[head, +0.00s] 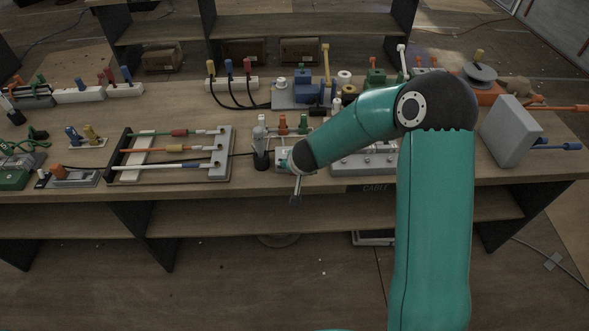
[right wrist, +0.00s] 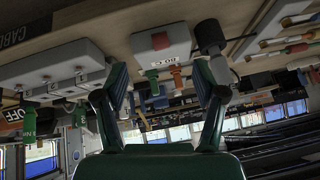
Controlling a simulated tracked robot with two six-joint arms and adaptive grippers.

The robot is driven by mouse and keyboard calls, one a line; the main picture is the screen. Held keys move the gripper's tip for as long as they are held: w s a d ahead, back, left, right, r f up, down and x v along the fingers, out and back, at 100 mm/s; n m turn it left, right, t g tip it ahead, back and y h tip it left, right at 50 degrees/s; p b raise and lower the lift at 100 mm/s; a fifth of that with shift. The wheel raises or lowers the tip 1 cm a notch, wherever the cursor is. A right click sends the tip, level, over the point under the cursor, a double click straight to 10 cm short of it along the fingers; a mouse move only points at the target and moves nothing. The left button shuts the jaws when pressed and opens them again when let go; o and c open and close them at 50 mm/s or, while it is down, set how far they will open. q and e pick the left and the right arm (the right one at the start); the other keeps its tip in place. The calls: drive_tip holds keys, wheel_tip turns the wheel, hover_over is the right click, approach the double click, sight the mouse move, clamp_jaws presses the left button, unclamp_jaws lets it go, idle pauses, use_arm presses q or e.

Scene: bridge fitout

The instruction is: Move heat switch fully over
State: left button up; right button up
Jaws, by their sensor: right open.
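A small pale box (right wrist: 160,42) with a red patch and a small lettered label shows in the right wrist view. I take it for the heat switch, but I cannot read the label surely. In the head view a pale box (head: 281,158) at the table's front edge is partly hidden by my right wrist. My right gripper (right wrist: 160,78) is open, one finger on each side of the view below the box, with nothing seen held. In the head view the right gripper (head: 296,188) is small at the table's front edge. Contact with the box cannot be told. My left gripper is not in view.
A dark upright cylinder with a grey top (head: 260,146) stands close left of the box. A board with coloured rods (head: 222,178) lies further left. A grey panel with several knobs (head: 370,160) is right, partly behind my arm. Coloured handles (head: 283,124) stand behind.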

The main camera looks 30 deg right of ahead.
drive_tip(key=shift+v, duration=1.65)
drive_tip(key=shift+f, duration=0.1)
drive_tip(key=s+a+f+n+g+y+b, duration=0.1)
drive_tip(key=s+a+f+n, duration=0.1)
drive_tip(key=s+a+f, duration=0.3)
drive_tip(key=s+a+f+n+g+y, duration=0.1)
drive_tip(key=s+a+f+n, duration=0.1)
drive_tip(key=f, duration=0.6)
drive_tip(key=s+a+f+n+g+y+b, duration=0.1)
drive_tip(key=s+a+f+n, duration=0.1)
drive_tip(key=s+a+f, duration=0.3)
drive_tip(key=s+a+f+g+y, duration=0.2)
drive_tip(key=s+a+f+y, duration=0.1)
drive_tip(key=s+a, duration=0.6)
drive_tip(key=shift+s+f+g+y, duration=0.3)
drive_tip(key=shift+s+f, duration=0.15)
drive_tip(key=shift+s, duration=0.2)
drive_tip(key=shift+a, duration=0.15)
